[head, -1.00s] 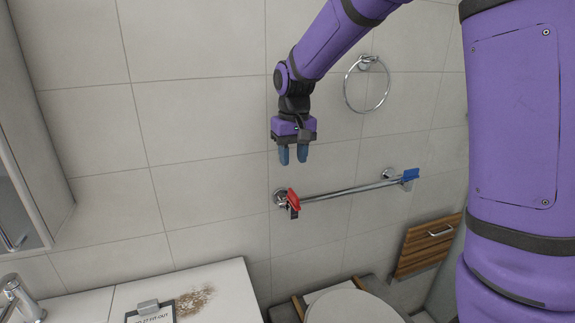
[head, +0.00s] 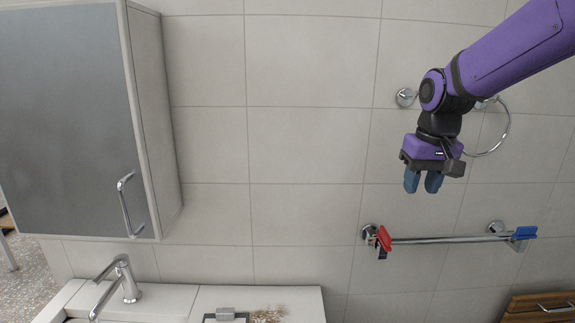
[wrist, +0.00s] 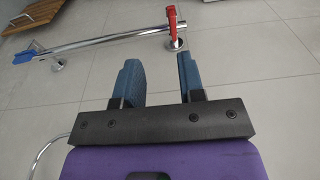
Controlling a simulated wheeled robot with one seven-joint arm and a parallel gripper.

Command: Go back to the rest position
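My gripper (head: 423,182) hangs in front of the tiled wall in the head view, fingers pointing down, above the towel bar. In the wrist view its two blue fingers (wrist: 160,80) stand apart with nothing between them. The chrome towel bar (head: 440,239) runs along the wall below. A red clamp (head: 384,239) sits at its left end and a blue clamp (head: 524,232) at its right end. The wrist view also shows the red clamp (wrist: 171,22) and the bar (wrist: 110,42) beyond the fingers, apart from them.
A chrome towel ring (head: 505,125) is partly hidden behind my arm. A grey cabinet (head: 75,110) hangs at the left. Below it are a tap (head: 125,278) and a white counter (head: 260,297) with a clipboard and brown specks. A wooden panel (head: 535,308) shows at lower right.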

